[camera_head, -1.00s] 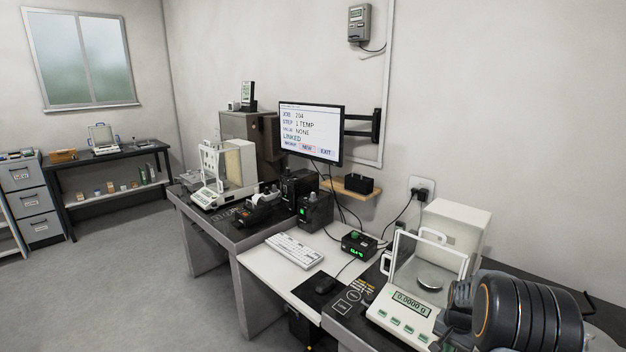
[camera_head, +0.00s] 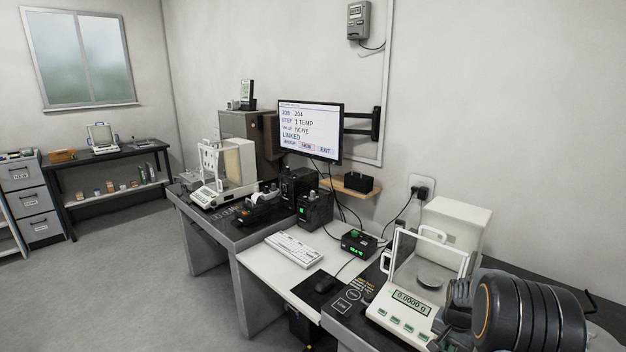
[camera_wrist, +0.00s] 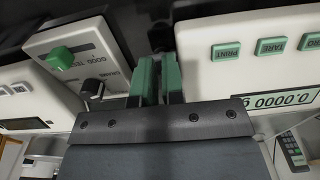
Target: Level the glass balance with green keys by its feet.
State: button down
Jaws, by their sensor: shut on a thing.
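The glass balance with green keys (camera_head: 402,310) stands at the front right of the head view, its display reading 0.0000 g. Its pan (camera_head: 430,281) sits inside the glass shield. In the wrist view its white front (camera_wrist: 250,70) appears upside down at the right, with green keys and part of the display. My gripper (camera_wrist: 159,75) has green fingers close together at the balance's lower corner. It is shut on a dark part there, apparently a levelling foot, mostly hidden between the fingers. My arm covers the balance's right side in the head view. The level bubble cannot be made out.
In the wrist view, a white box with a green button (camera_wrist: 62,56) and a dark knob is close left of my fingers. Another balance (camera_head: 218,180) stands on the farther dark table.

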jog(key=shift+s+a+f+g, duration=0.3)
jog(key=shift+s+a+f, duration=0.15)
jog(key=shift+f, duration=0.2)
notch_tip(320, 180, up, 6)
jog(key=p, duration=0.4)
jog(key=shift+w+d+r, duration=0.15)
jog(key=shift+w+d, duration=0.05)
jog(key=shift+w+d+b, duration=0.1)
jog(key=shift+d+b, duration=0.05)
jog(key=shift+b, duration=0.35)
